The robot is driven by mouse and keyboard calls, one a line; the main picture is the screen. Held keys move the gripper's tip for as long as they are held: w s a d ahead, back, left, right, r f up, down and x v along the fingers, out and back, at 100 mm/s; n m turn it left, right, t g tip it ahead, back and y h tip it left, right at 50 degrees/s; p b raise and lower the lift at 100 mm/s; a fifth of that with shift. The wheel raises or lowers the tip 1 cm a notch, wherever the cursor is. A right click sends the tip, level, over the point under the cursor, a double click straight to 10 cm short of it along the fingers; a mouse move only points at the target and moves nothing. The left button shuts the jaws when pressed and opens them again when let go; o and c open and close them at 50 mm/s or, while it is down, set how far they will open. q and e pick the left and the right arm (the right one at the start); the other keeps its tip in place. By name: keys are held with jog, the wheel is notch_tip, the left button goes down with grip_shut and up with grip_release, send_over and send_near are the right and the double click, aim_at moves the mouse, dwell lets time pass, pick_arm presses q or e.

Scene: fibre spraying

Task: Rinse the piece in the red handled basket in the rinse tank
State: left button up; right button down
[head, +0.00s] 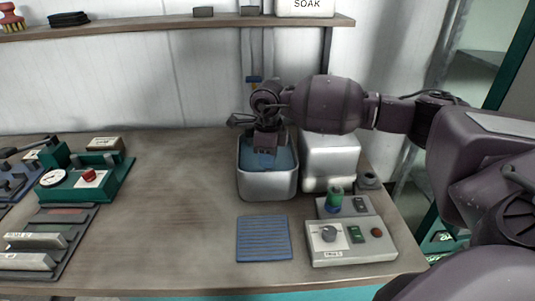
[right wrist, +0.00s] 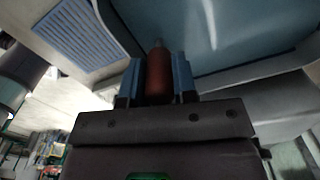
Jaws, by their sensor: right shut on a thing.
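The rinse tank (head: 267,184) is a grey metal tub with blue water, on the right half of the bench. My right gripper (head: 266,146) points down over the tank, against its back part in the head view. In the right wrist view it (right wrist: 158,80) is shut on a red handle (right wrist: 158,70), with a blue-padded finger on each side. The blue water (right wrist: 235,30) lies beyond the handle. The basket's body and the piece are hidden, so I cannot tell how deep they are. My left gripper is not in view.
A blue ribbed mat (head: 264,238) lies in front of the tank. A grey control box (head: 350,240) with knob and buttons stands at its right. A white unit (head: 330,160) stands close beside the tank. A green gauge unit (head: 85,180) is at left. The middle bench is clear.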

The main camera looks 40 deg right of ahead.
jog(key=shift+r, duration=0.2)
jog(key=shift+r+p, duration=0.55)
jog(key=shift+r, duration=0.35)
jog(key=shift+f+b, duration=0.6)
jog(key=shift+f, duration=0.6)
jog(key=shift+r+p, duration=0.55)
jog(key=shift+r, duration=0.65)
jog(key=shift+f+b, duration=0.6)
jog(key=shift+f, duration=0.6)
jog(key=shift+r+p, duration=0.5)
jog(key=shift+r, duration=0.6)
jog(key=shift+r+p, duration=0.55)
jog(key=shift+r, duration=0.6)
jog(key=shift+r+p, duration=0.7)
jog(key=shift+r, duration=0.8)
jog(key=shift+r+p, duration=1.15)
jog(key=shift+r, duration=1.2)
jog(key=shift+f, duration=0.1)
